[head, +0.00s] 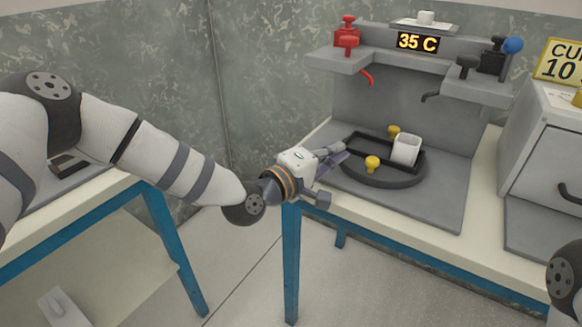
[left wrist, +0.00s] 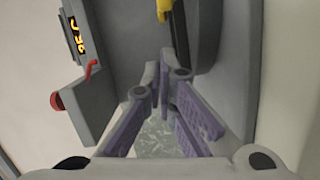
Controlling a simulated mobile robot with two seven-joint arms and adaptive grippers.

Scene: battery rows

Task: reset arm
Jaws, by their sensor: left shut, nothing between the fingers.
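My left arm comes in from the left and reaches across to the bench with the dispenser. My left gripper (head: 338,157) is at the left edge of the round dark tray (head: 383,182), pointing right. Its fingers are shut with nothing between them. In the left wrist view, the purple-padded fingers (left wrist: 165,68) meet at their tips. Whether the gripper touches the tray is not clear. My right gripper is out of view; only a piece of my right arm shows at the right edge.
A white cup (head: 405,149) and two yellow knobs (head: 372,164) are on the tray. A grey cabinet (head: 548,150) stands right. The floor (head: 245,265) between benches is clear.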

